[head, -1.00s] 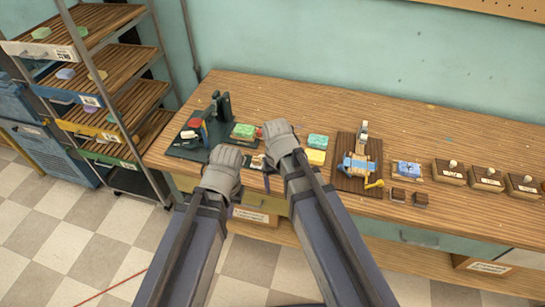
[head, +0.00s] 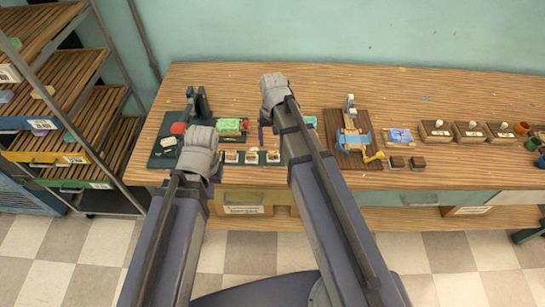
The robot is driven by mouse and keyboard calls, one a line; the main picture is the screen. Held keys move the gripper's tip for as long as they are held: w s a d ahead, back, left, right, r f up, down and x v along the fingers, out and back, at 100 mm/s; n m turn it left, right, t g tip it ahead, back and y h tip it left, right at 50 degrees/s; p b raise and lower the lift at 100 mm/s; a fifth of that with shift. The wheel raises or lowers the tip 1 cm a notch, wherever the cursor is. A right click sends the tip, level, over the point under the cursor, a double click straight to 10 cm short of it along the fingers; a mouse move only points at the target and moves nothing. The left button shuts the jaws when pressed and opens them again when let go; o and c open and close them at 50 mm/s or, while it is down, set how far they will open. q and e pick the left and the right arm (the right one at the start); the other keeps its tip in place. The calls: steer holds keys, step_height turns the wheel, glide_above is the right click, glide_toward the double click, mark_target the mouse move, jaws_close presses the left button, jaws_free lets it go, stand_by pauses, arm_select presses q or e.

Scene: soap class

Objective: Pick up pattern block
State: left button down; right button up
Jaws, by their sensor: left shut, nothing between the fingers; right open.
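Three wooden blocks with pale knobs (head: 468,131), possibly the pattern blocks, stand in a row on the right part of the bench. Two small dark brown blocks (head: 397,162) sit nearer the front edge; I cannot tell which kind is the pattern block. My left gripper (head: 181,177) is shut and empty at the bench's left front, mostly hidden by its own arm. My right gripper (head: 261,135) is open over the left-middle of the bench, largely hidden by its wrist. Both are well left of these blocks.
The wooden bench (head: 330,82) runs along the wall. A dark green stand (head: 165,151), green soap (head: 229,126), small white-topped pieces (head: 252,156) and a board with a blue device (head: 352,140) stand on it. Colored cups (head: 522,128) are far right. A shelf rack (head: 60,115) is left.

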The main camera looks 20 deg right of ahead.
mark_target(273, 153)
steer(key=shift+s+f+b, duration=0.15)
steer(key=shift+f+b, duration=1.45)
steer(key=shift+f, duration=0.2)
steer(key=shift+s+f+b, duration=0.1)
steer(key=shift+f+b, duration=1.5)
steer(key=shift+f, duration=0.15)
arm_select(q)
step_height(273, 153, down, 7)
arm_select(e)
steer(key=shift+r, duration=0.1)
steer(key=c, duration=1.2)
arm_select(q)
steer(key=shift+r, duration=0.15)
arm_select(e)
steer(key=shift+r, duration=0.1)
steer(key=shift+c, duration=0.2)
